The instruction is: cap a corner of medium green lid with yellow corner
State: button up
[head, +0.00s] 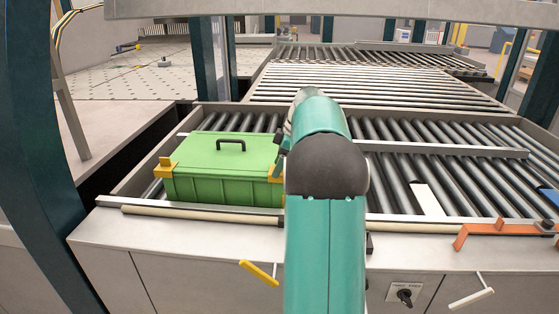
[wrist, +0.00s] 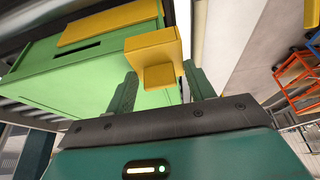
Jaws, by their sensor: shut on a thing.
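The green lid (head: 222,150) with a dark handle sits on a green box (head: 220,190) on the rollers in the head view. One yellow corner (head: 165,168) sits at its front left corner. Another yellow corner (head: 276,173) shows at the front right corner, partly hidden by my arm. In the wrist view my gripper (wrist: 160,78) is shut on this yellow corner (wrist: 152,48), which lies against or just in front of the green box's corner. I cannot tell whether it is fully seated. My gripper's fingers are mostly hidden behind my arm in the head view.
Roller conveyor (head: 450,170) surrounds the box, with a metal rail along the front edge. A white piece (head: 427,199) and an orange bracket (head: 490,230) lie at the right. A yellow handle (head: 259,272) projects from the front panel. A dark blue post (head: 35,130) stands at the left.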

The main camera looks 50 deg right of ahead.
jog(key=shift+f, duration=0.25)
dwell(0.6)
jog(key=o, duration=1)
jog(key=shift+o, duration=0.2)
jog(key=v, duration=1.4)
